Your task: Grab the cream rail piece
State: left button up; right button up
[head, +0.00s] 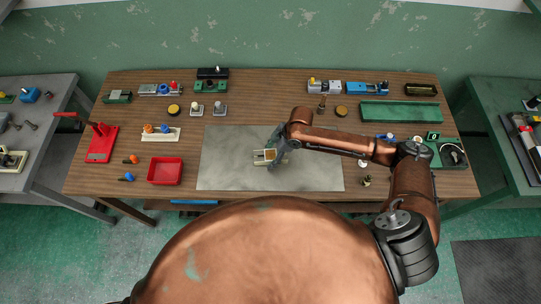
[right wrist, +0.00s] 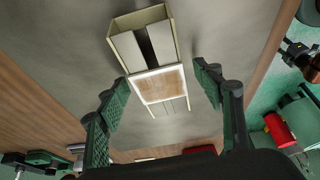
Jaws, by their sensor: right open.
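The cream rail piece (head: 258,156) lies on the grey mat (head: 225,150) near the middle of the table. In the right wrist view it is a cream, open-ended channel shape (right wrist: 128,50) with a dark slot and a brown square face framed in white. My right gripper (head: 274,153) is over its right end in the head view and partly hides it. In the right wrist view the green-padded fingers (right wrist: 163,88) stand apart on either side of the brown square, with a visible gap on each side. My left gripper does not show.
A red tray (head: 165,171) stands left of the mat, with a cream block holding blue and orange knobs (head: 160,134) above it. A green tray (head: 401,112) lies at the back right. Several small fixtures line the back edge. Much of the mat is bare.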

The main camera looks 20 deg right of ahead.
jog(key=shift+a+f, duration=0.1)
jog(key=shift+f, duration=0.05)
jog(key=shift+c, duration=0.5)
grip_shut()
